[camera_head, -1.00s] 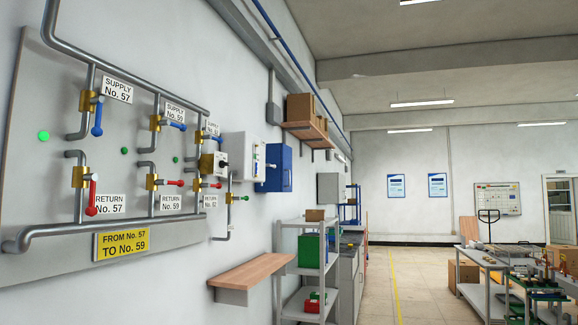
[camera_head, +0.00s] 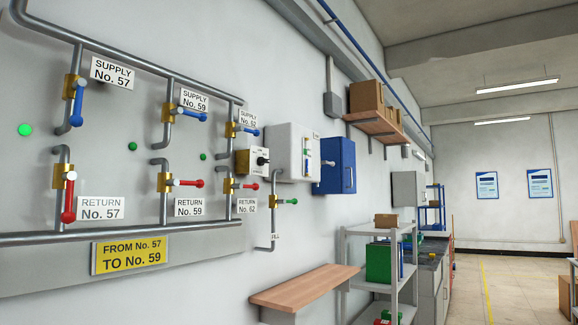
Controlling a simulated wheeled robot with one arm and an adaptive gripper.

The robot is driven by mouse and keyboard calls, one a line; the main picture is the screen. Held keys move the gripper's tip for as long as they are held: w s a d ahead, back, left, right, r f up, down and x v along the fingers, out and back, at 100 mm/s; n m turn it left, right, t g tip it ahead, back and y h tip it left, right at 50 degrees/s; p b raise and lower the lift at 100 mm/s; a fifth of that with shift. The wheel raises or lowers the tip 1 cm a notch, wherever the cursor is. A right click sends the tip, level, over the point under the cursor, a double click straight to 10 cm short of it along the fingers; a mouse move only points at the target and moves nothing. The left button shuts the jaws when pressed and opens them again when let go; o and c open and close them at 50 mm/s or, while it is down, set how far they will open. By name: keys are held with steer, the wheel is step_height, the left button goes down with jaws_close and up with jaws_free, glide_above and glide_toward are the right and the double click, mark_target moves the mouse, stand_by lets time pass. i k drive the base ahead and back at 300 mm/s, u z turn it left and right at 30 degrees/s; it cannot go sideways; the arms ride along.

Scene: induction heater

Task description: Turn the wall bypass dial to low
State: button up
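The likely bypass dial is a black knob (camera_head: 262,161) on a small pale box with a brass-coloured side (camera_head: 243,162). It sits on the wall between the No. 62 supply and return valves, left of a white control box. Its markings are too small to read. My gripper is not in view.
The pipe panel at left carries blue supply handles (camera_head: 78,104) and red return handles (camera_head: 69,202). A white box (camera_head: 290,150) and a blue cabinet (camera_head: 336,165) hang right of the dial. A wooden wall shelf (camera_head: 304,287) juts out below, beside a grey rack (camera_head: 362,232).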

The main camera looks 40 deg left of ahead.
mark_target(261, 161)
steer(key=u, duration=0.4)
steer(key=i, duration=1.3)
steer(key=u, duration=0.8)
